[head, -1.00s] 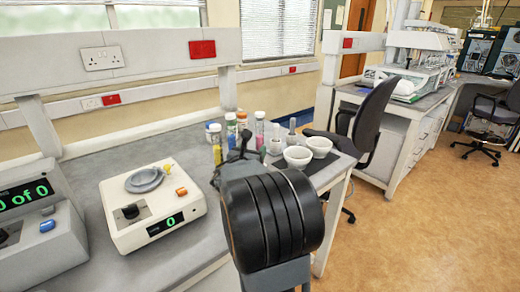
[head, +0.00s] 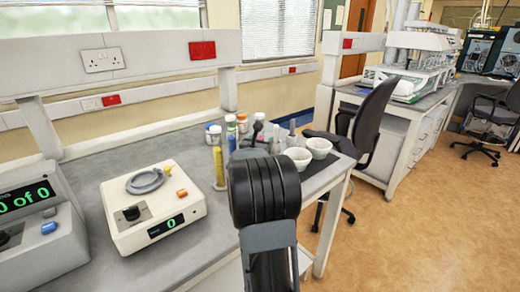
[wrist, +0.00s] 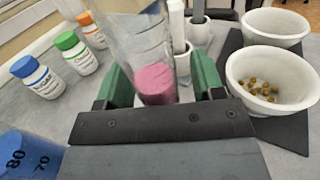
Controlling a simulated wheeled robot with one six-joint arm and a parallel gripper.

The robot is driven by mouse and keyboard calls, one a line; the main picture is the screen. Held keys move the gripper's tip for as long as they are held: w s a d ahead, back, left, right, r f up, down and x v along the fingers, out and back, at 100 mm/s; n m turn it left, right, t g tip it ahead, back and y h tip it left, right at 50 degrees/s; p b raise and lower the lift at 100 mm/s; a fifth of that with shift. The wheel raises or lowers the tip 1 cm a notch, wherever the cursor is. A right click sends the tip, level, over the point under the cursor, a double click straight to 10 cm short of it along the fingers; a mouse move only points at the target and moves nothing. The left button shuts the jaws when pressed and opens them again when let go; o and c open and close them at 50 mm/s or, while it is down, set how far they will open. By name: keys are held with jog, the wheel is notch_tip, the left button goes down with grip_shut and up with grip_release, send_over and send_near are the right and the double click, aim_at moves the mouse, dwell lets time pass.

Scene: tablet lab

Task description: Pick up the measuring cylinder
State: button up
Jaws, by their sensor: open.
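A clear glass measuring cylinder with pink contents (wrist: 156,82) stands between the two green fingers of my gripper (wrist: 163,80) in the wrist view. The fingers are open, one on each side of it; whether either touches it I cannot tell. Its top runs out of the wrist view. In the head view my dark wrist housing hides this cylinder and the fingers. Another tall cylinder, with yellow contents (head: 218,166), stands left of my arm in the head view.
Bottles with blue (wrist: 37,76), green (wrist: 76,53) and orange (wrist: 92,31) caps stand to the left. A blue object marked 80 and 70 (wrist: 28,153) is close at lower left. White bowls stand right, one holding brown pellets (wrist: 268,85). A balance (head: 150,208) is further left.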

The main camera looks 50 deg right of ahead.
jog(key=shift+c, duration=0.2)
jog(key=c, duration=1)
jog(key=shift+r, duration=0.1)
jog(key=shift+c, duration=0.2)
